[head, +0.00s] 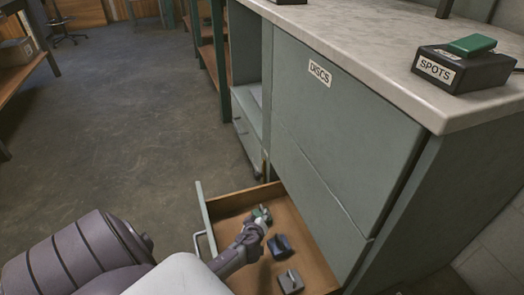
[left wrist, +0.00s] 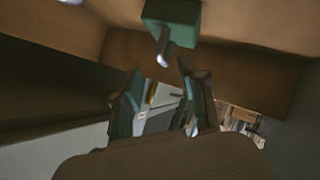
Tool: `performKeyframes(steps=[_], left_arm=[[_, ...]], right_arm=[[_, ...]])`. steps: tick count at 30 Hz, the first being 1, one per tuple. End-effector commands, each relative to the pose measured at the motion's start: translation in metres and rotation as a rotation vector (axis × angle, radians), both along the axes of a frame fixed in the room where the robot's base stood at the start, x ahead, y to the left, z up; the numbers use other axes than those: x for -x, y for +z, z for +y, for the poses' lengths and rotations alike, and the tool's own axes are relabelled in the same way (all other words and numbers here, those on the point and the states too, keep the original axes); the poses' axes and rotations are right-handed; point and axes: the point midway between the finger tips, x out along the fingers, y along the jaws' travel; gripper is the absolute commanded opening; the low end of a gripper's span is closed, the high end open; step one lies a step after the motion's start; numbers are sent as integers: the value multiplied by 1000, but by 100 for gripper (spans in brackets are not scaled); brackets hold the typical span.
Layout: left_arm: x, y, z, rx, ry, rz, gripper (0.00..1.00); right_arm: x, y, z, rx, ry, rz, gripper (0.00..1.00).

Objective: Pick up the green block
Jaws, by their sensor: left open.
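A small green block (head: 263,211) lies in the open drawer, partly hidden by my left gripper (head: 257,225) in the head view. In the left wrist view the green block (left wrist: 172,20) shows at the top, with a small silvery piece at its lower edge. My left gripper (left wrist: 160,95) is open with nothing between its fingers. The block is beyond the fingertips in that view; I cannot tell whether they touch.
The wooden drawer (head: 240,198) is pulled out below the cabinet marked DISCS (head: 340,130). A SPOTS box (head: 462,72) with a green top stands on the counter.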

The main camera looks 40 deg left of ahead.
Motion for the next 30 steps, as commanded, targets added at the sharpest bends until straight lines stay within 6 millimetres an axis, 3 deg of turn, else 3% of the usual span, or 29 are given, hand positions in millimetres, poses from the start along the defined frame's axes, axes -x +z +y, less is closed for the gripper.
performKeyframes(steps=[10, 19, 27, 30], left_arm=[[-33, -24, 24, -1, -1, 0, 43], [-36, -24, 26, 1, -1, 1, 43], [-35, -24, 26, 1, -1, 1, 0], [-35, -24, 26, 1, -1, 1, 0]], right_arm=[[-5, 7, 2, 5, -3, -68, 66], [-6, 10, 2, 6, -4, -72, 66], [-6, 10, 2, 7, -4, -73, 66], [-6, 10, 2, 7, -4, -73, 66]])
